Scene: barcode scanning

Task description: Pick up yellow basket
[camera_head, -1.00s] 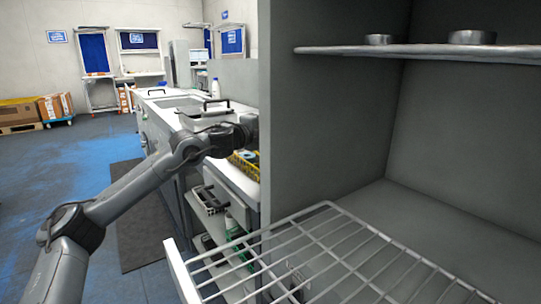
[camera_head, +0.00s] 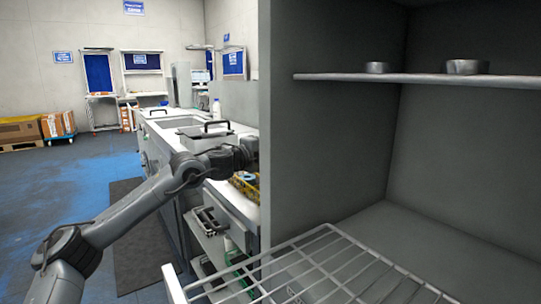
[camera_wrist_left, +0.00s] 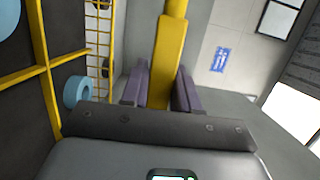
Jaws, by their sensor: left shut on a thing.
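The yellow basket (camera_head: 240,187) shows only in part in the camera_head view. It sits on the white counter beyond the cabinet's left wall, which hides the rest. In the left wrist view its yellow handle bar (camera_wrist_left: 165,60) runs upright between the two fingers of my left gripper (camera_wrist_left: 160,88). The fingers are shut on it. The basket's yellow grid frame (camera_wrist_left: 40,72) fills the left side of that view, with a light blue ring-shaped item (camera_wrist_left: 77,92) inside. In the camera_head view the left gripper is hidden behind the cabinet wall. My right gripper is not in view.
The grey cabinet wall (camera_head: 300,150) stands close to the left wrist. A white wire rack (camera_head: 330,268) sticks out low in front. A sink tray with a black handle (camera_head: 212,132) is on the counter behind the arm. Open floor (camera_head: 60,180) lies to the left.

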